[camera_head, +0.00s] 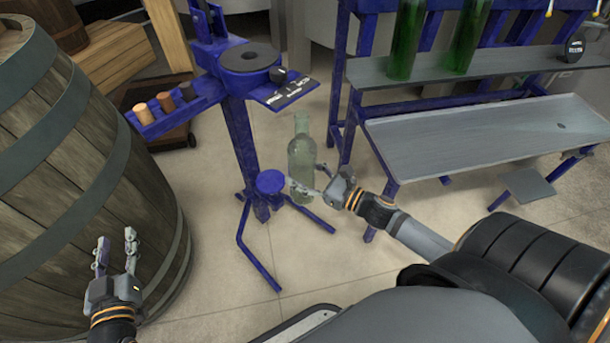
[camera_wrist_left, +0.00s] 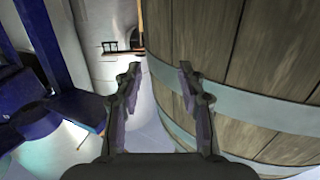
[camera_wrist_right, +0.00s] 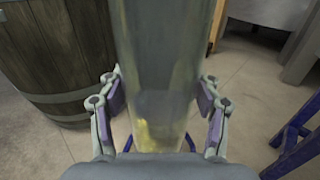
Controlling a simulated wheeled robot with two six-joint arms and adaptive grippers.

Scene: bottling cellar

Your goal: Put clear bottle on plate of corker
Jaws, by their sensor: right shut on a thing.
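The clear bottle (camera_head: 302,160) is upright in the head view, just right of the corker's small round plate (camera_head: 271,182). My right gripper (camera_head: 322,187) is shut on the bottle's lower part. In the right wrist view the bottle (camera_wrist_right: 160,70) fills the middle between the fingers (camera_wrist_right: 158,100). The blue corker (camera_head: 240,130) stands on splayed legs, with a round grey-topped head above the plate. I cannot tell whether the bottle's base touches anything. My left gripper (camera_head: 116,252) is open and empty in front of the barrel; its fingers (camera_wrist_left: 160,85) stand apart in the left wrist view.
A large wooden barrel (camera_head: 80,170) stands at the left. A blue rack with a grey shelf (camera_head: 490,135) stands at the right, with green bottles (camera_head: 405,40) on its upper shelf. Corks (camera_head: 165,100) sit in the corker's side tray. The floor in front is clear.

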